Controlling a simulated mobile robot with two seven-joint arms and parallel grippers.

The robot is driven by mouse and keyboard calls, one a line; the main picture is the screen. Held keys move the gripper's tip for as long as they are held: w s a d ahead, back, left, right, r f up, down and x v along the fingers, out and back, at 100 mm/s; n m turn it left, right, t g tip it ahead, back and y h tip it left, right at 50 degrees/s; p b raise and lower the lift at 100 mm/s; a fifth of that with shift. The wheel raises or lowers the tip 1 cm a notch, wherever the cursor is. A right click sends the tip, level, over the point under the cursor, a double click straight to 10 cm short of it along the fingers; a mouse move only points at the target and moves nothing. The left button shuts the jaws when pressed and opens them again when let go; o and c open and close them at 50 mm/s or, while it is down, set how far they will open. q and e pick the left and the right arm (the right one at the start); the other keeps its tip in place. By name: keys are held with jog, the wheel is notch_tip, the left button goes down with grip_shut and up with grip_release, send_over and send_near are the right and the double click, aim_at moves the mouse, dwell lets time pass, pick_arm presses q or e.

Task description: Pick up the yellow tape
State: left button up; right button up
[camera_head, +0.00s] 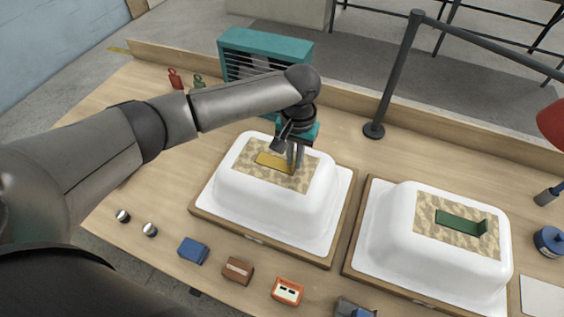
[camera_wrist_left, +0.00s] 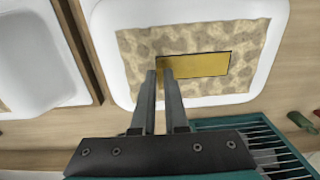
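The yellow tape (camera_head: 275,162) is a flat strip on the tan patterned patch on top of the left white bathtub shell (camera_head: 308,212). It also shows in the left wrist view (camera_wrist_left: 200,65). My left gripper (camera_head: 295,162) points down at the tape's right end in the head view. In the left wrist view its two fingers (camera_wrist_left: 158,73) are close together with a narrow gap, at the tape's left end. They partly hide that end, and I cannot tell whether they touch it. My right gripper is not in view.
A second white shell (camera_head: 390,235) with a green tape (camera_head: 458,222) stands to the right. A teal rack (camera_head: 265,45) is behind. Small blocks, including a blue one (camera_head: 193,250), line the front edge. A dark post (camera_head: 374,131) stands at the back.

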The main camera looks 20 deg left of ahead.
pick_arm(q)
grip_shut()
jog(key=shift+r, duration=0.15)
jog(key=shift+r, duration=0.25)
notch_tip(320, 180, up, 28)
jog(key=p, duration=1.1)
jog(key=shift+r+p, duration=0.15)
jog(key=shift+p, duration=0.25)
dwell(1.4)
